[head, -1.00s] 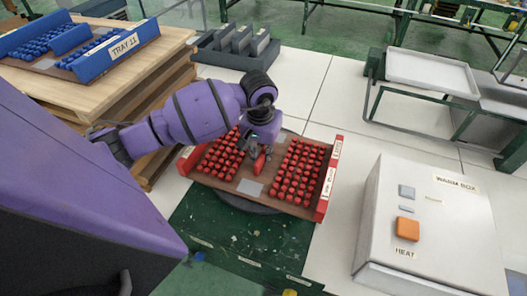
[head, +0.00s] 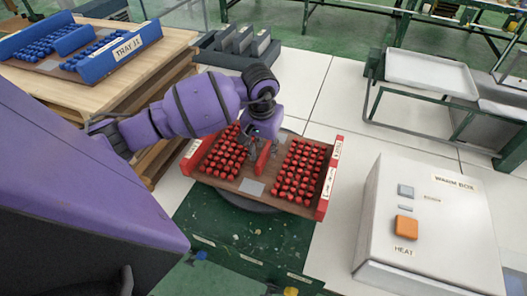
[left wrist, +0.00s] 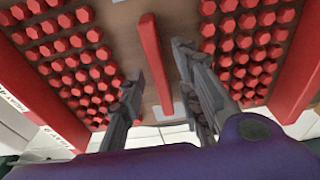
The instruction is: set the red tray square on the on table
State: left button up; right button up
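The red tray (head: 327,192) has red end walls and a brown floor with two blocks of red pieces. A red upright handle (head: 263,160) stands between the blocks. The tray lies over a dark round turntable (head: 240,203), mostly hidden beneath it. My left gripper (head: 268,146) is over the middle of the tray, at the handle. In the left wrist view, the fingers (left wrist: 160,80) are spread on either side of the handle (left wrist: 158,65), with gaps visible. The gripper is open and holds nothing. My right gripper is not in view.
A blue tray (head: 85,47) lies on a wooden table (head: 150,70) at upper left. A grey rack (head: 215,58) stands behind the red tray. A white warming box (head: 430,225) with an orange button stands at right. A paint-spotted green mat (head: 240,240) lies in front.

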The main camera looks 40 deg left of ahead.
aim_at(263, 153)
pick_arm(q)
notch_tip(263, 153, up, 10)
jog(key=s+p, duration=0.1)
jog(key=p, duration=0.1)
jog(key=shift+d, duration=0.15)
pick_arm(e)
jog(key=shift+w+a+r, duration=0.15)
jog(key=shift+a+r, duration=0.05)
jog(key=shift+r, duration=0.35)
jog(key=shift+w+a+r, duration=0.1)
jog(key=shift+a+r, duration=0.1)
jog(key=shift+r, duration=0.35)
pick_arm(q)
jog(key=shift+s+f, duration=0.1)
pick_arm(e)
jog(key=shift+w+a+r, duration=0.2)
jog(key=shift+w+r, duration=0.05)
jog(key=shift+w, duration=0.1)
pick_arm(q)
jog(key=shift+s, duration=0.1)
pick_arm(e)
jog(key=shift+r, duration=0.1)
